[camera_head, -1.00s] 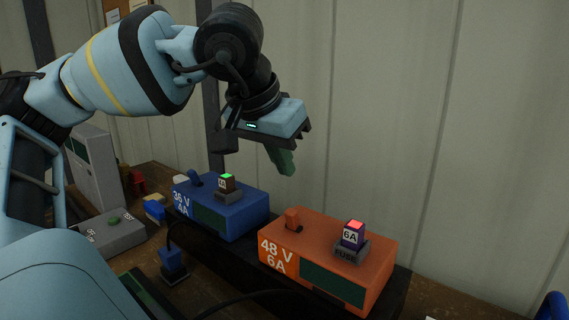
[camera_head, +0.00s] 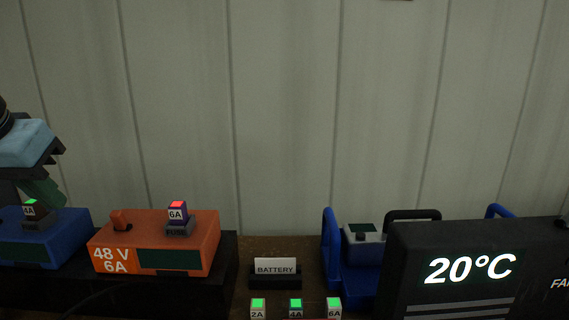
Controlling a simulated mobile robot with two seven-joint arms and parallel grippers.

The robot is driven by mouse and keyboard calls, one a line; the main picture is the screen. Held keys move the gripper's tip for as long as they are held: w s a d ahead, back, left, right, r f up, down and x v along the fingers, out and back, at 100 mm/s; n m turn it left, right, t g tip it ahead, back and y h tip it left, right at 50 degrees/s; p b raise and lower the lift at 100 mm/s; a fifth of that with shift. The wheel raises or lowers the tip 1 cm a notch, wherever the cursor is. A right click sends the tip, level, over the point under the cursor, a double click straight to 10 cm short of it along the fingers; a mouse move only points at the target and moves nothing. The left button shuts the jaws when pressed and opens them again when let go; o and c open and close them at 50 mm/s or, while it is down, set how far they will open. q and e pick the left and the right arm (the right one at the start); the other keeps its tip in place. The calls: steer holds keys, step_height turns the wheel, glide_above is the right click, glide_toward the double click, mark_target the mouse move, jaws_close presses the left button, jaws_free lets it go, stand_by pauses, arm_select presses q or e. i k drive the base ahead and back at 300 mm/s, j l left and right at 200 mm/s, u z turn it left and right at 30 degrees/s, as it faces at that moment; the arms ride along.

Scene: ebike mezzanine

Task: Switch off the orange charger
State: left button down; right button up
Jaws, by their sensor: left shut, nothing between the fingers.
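The orange charger (camera_head: 205,242), marked 48 V 6A, sits on a black shelf left of centre in the head view. Its orange toggle switch (camera_head: 121,220) stands on top at the left. A 6A fuse (camera_head: 177,211) with a red lit top sits in the FUSE holder on the charger's right part. My left gripper (camera_head: 42,192) is at the far left edge, shut and empty, above the blue charger (camera_head: 70,238) and left of the orange one, apart from its switch. My right gripper is not in view.
The blue charger's 4A fuse (camera_head: 31,208) has a green top. A BATTERY sign (camera_head: 275,267) and green-topped 2A, 4A and 6A fuses (camera_head: 296,306) are right of the orange charger. A black 20°C display box (camera_head: 400,260) fills the right.

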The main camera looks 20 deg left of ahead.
mark_target(120, 222)
steer(key=k+l, duration=0.2)
steer(key=k, duration=0.15)
steer(key=k+l, duration=0.15)
steer(key=k, duration=0.25)
steer(key=k+l, duration=0.2)
steer(key=k, duration=0.15)
